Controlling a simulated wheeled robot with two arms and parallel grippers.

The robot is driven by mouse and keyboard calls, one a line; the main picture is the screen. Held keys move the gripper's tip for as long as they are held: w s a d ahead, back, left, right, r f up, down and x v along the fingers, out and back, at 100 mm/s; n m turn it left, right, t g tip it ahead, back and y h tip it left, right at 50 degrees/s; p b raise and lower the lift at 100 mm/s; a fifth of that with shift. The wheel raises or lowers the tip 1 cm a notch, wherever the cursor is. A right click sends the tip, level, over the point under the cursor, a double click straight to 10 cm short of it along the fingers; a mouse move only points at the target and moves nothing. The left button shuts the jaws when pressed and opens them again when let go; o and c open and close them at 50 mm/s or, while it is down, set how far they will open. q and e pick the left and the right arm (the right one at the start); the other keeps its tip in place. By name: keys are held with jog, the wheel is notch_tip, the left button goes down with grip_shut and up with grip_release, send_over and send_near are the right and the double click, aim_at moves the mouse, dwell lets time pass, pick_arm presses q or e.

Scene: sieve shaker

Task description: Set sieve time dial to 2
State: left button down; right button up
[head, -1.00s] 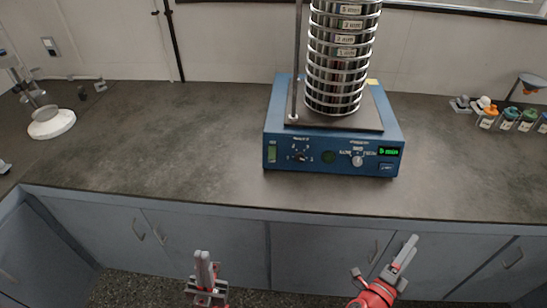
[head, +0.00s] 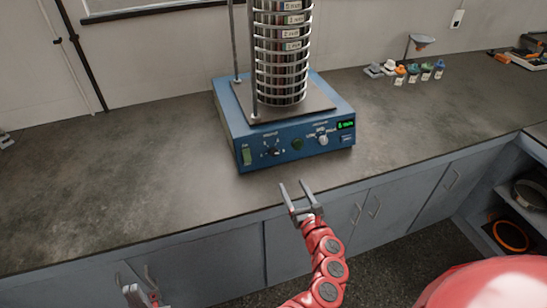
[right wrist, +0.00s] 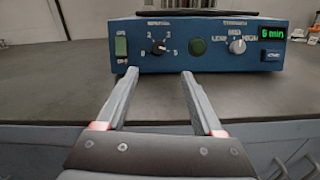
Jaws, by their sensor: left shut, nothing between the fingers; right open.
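The blue sieve shaker (head: 290,135) stands on the counter. Its left dial (head: 273,151) is a black knob ringed by numbers, including 2, 3 and 5; it also shows in the right wrist view (right wrist: 159,47). I cannot tell surely where its pointer aims. A green display (right wrist: 272,33) reads in minutes, its digit unclear. My right gripper (head: 296,191) is open and empty, in front of and below the panel, apart from it. Its fingers (right wrist: 158,85) point toward the panel below the left dial. My left gripper (head: 140,294) is shut, low at the bottom left, far from the shaker.
A second knob (right wrist: 237,46) with strength labels, a round green button (right wrist: 198,46) and a green switch (right wrist: 121,46) share the panel. A sieve stack (head: 281,55) stands on top.

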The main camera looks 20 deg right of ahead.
aim_at(275, 153)
jog(key=w, duration=1.4)
jog(key=shift+w+a, duration=0.3)
jog(key=shift+w, duration=0.05)
grip_shut()
